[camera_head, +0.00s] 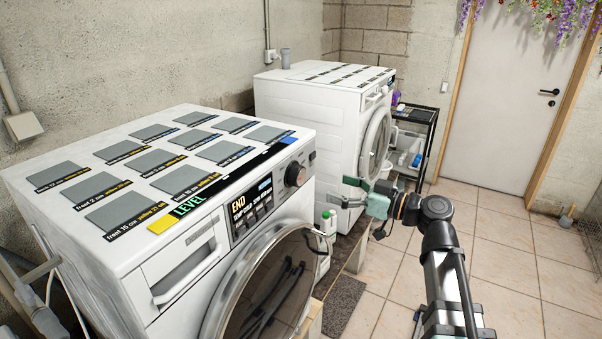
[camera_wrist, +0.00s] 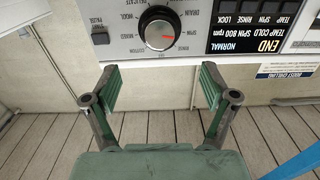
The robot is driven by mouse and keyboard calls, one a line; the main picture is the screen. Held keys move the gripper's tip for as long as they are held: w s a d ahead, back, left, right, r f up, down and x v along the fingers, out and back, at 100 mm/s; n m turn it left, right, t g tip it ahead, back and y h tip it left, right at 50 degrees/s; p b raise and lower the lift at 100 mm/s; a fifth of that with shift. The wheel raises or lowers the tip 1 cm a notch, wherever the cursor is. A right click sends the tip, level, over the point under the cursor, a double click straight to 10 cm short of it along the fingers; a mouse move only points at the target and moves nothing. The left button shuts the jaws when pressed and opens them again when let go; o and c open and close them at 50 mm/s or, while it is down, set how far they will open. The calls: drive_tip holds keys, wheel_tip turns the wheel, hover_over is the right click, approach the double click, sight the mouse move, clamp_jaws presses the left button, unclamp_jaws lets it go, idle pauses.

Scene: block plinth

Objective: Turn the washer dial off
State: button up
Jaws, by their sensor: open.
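The washer dial (camera_head: 296,174) is a dark round knob on the front panel of the near white washer (camera_head: 160,215). My gripper (camera_head: 343,192) is green, to the right of the near washer's front and apart from the dial. In the wrist view its two fingers (camera_wrist: 162,84) are spread with nothing between them. The dial lies beyond the fingertips, about midway between them. The display (camera_wrist: 262,28) reads END.
The near washer's round door (camera_head: 265,290) hangs below the panel. A white bottle (camera_head: 327,228) stands between the two washers. A second washer (camera_head: 325,125) and a black shelf cart (camera_head: 412,140) are behind.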

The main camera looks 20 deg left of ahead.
sight(302, 176)
drive_tip(key=p+x, duration=0.3)
drive_tip(key=x, duration=0.8)
drive_tip(key=shift+w+a, duration=0.1)
drive_tip(key=shift+a, duration=0.05)
drive_tip(key=c, duration=1.2)
